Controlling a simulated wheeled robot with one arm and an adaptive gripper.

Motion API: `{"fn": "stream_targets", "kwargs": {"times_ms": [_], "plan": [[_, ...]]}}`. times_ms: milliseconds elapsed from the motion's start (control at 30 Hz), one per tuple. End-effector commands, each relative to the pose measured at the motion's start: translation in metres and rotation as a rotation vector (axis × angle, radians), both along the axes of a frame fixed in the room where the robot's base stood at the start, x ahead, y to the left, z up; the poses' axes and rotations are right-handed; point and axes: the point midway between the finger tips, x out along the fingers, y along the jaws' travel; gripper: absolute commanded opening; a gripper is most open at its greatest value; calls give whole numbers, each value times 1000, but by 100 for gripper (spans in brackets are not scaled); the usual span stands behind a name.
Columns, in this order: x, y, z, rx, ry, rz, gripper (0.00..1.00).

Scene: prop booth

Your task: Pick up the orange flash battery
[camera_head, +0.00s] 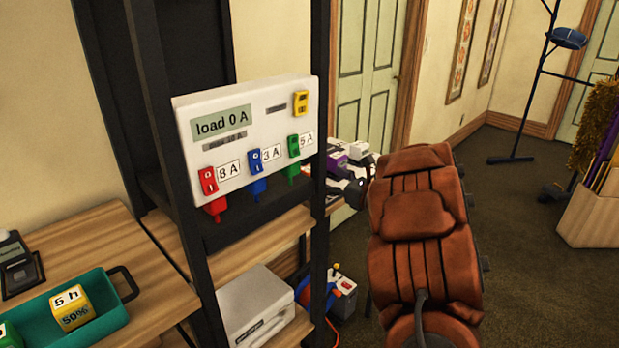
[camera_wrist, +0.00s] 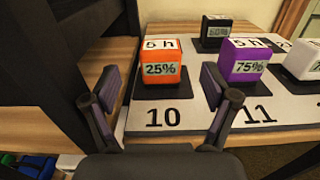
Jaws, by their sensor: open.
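The orange flash battery (camera_wrist: 161,68) stands upright on a dark pad above the number 10 in the wrist view. Its white top reads "5 h" and its front label reads "25%". My gripper (camera_wrist: 160,88) is open, with one finger on each side of the view and the battery ahead between them. The fingertips look short of the battery, and I see no contact. In the head view I cannot make out the orange battery; a purple battery (camera_head: 335,163) shows behind the rack there.
The purple battery (camera_wrist: 245,66) reads "75%" above number 11, right of my right finger. A white battery (camera_wrist: 306,62) and a black one (camera_wrist: 216,33) stand nearby. A dark rack post (camera_wrist: 60,75) is close on the left. A teal tray (camera_head: 110,322) holds a yellow battery (camera_head: 72,308).

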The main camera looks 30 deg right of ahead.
Motion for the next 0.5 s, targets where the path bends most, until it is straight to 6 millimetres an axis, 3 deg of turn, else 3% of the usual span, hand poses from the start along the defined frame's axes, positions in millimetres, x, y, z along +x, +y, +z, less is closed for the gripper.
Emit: {"fn": "stream_targets", "kwargs": {"times_ms": [100,500], "plan": [[14,4,1,-1,-1,1,85],[38,10,0,0,-1,2,85]]}}
